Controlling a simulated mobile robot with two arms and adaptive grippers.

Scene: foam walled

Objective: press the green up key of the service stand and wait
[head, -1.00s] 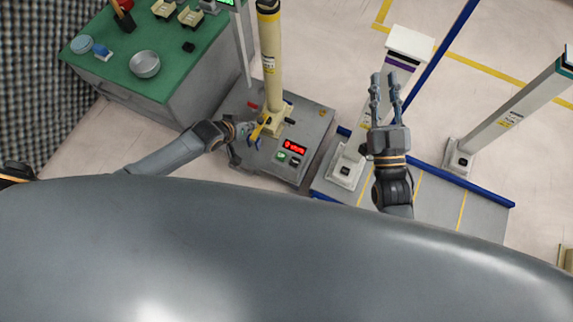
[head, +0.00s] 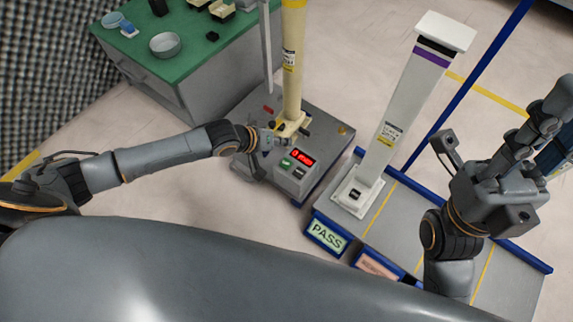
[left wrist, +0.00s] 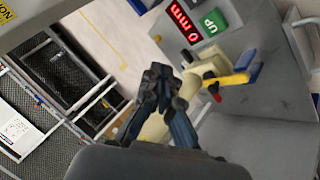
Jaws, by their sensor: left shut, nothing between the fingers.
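The service stand (head: 262,108) is a grey box with a yellow post (head: 291,70). Its front panel carries a red lit display (head: 303,157) and a green up key (head: 286,163). In the left wrist view, the green key (left wrist: 213,22) reads UP, beside the red display (left wrist: 186,22). My left gripper (head: 272,141) is at the panel, just left of the key. Its fingers (left wrist: 165,80) are shut and empty, apart from the green key in the wrist view. My right gripper (head: 550,120) is raised at the right, partly cut off by the frame edge.
A white post (head: 400,110) stands on a blue-edged grey platform (head: 400,215) right of the stand. PASS (head: 327,235) and reddish (head: 378,266) bins sit at its front. A green-topped bench (head: 190,60) holds bowls at the upper left. Pale floor (head: 150,135) is clear between.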

